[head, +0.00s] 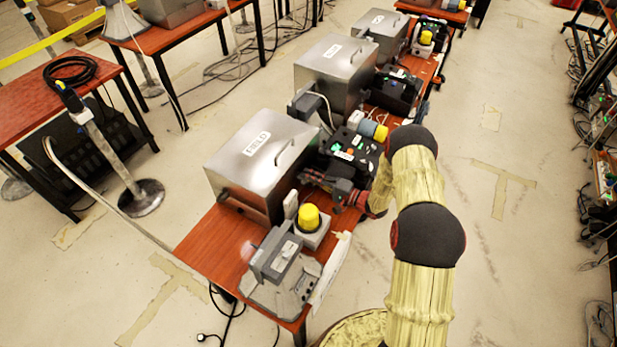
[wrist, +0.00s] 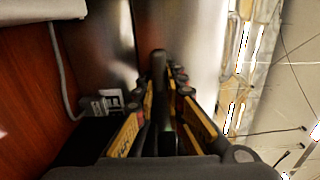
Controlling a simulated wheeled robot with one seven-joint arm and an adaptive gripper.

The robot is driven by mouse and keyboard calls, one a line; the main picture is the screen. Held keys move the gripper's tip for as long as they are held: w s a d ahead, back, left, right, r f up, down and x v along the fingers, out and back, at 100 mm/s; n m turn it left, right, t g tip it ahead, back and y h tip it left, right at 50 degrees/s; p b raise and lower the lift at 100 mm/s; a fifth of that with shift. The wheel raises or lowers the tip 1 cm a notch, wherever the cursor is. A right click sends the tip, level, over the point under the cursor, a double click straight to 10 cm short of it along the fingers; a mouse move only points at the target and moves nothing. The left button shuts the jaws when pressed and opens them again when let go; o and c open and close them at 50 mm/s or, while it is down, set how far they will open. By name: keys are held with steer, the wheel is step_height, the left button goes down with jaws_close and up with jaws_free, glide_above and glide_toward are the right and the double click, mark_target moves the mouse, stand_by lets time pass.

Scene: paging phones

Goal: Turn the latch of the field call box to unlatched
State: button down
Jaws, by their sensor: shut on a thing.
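The field call box (head: 240,175) is a shiny metal box with a lid labelled FIELD, standing on a red-brown table. Its metal faces fill the upper middle of the wrist view (wrist: 185,40). My gripper (head: 345,192) is low beside the box's right side in the head view. In the wrist view my gripper (wrist: 160,92) has its yellow-and-black fingers closed around a dark bar, the latch (wrist: 158,66), in front of the metal. The latch is hidden in the head view. How far it is turned cannot be told.
A yellow-topped button unit (head: 309,218) and a grey phone-like device (head: 275,256) stand at the table's near end. A black device (head: 350,150) with lit buttons is behind my gripper. More metal boxes (head: 335,72) stand farther back. Floor to the right is open.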

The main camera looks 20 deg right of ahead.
steer(key=shift+d, duration=0.1)
steer(key=c, duration=1.8)
jaws_free()
steer(key=shift+c, duration=0.2)
steer(key=v, duration=1.2)
